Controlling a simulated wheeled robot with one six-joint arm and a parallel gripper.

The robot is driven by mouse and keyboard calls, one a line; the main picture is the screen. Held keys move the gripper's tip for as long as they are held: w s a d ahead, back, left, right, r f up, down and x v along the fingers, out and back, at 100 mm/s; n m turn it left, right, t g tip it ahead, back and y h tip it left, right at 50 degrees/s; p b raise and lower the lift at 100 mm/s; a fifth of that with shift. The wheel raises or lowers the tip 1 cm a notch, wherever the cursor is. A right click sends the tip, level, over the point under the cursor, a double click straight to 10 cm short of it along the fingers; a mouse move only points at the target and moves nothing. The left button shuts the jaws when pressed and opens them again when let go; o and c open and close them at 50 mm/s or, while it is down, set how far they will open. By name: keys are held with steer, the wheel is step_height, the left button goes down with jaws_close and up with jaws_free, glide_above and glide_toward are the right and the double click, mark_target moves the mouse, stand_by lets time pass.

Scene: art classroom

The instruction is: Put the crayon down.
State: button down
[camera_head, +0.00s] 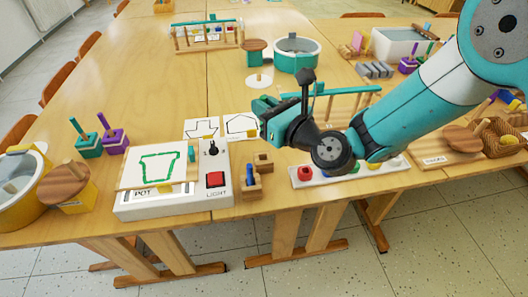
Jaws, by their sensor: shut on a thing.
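My gripper (264,116) is above the middle of the table, behind and to the right of the white light box (160,204). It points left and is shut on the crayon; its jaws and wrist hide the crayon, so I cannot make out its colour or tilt. On the light box lies a sheet (135,172) with a green pot outline, labelled POT. A short green stick (191,152) shows at the sheet's right edge. A small wooden holder (251,187) with a blue piece in it stands right of the box, apart from my gripper.
The light box has a black knob (212,148) and a red button (215,180). Two drawing cards (202,129) lie behind it. A white tray (310,180) with coloured pieces lies under my arm. Purple and green stackers stand left. The left table middle is clear.

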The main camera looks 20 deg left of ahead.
step_height(320, 180, down, 12)
steer(key=shift+r+b, duration=0.2)
steer(key=shift+b, duration=1)
steer(key=shift+f, duration=0.2)
steer(key=c, duration=1.2)
jaws_free()
steer(key=shift+o, duration=0.2)
steer(key=shift+r, duration=0.1)
